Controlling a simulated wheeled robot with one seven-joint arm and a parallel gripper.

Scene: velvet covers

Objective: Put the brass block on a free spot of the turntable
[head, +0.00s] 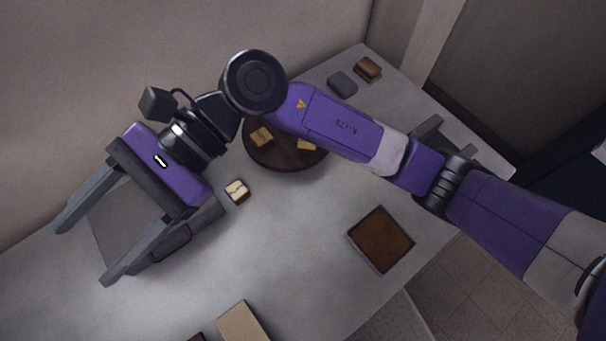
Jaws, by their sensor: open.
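A small brass-coloured block (237,191) with pale and dark patches on top lies on the table, just right of my gripper's body. The turntable (285,162) is a dark brown round disc behind it, partly hidden by my arm. Two golden blocks sit on the turntable, one at its left (261,137) and one at its right (306,145), the latter partly covered by my arm. My gripper (83,255) is at the left of the view with its fingers spread wide, pointing down-left, away from the small block. Nothing is held between the fingers.
A brown square tray (381,240) lies at the right front. A tan box (243,322) stands at the bottom edge. A grey block (342,83) and a brown block (368,68) lie at the far end. A wall borders the table's upper-left side. The table's middle is clear.

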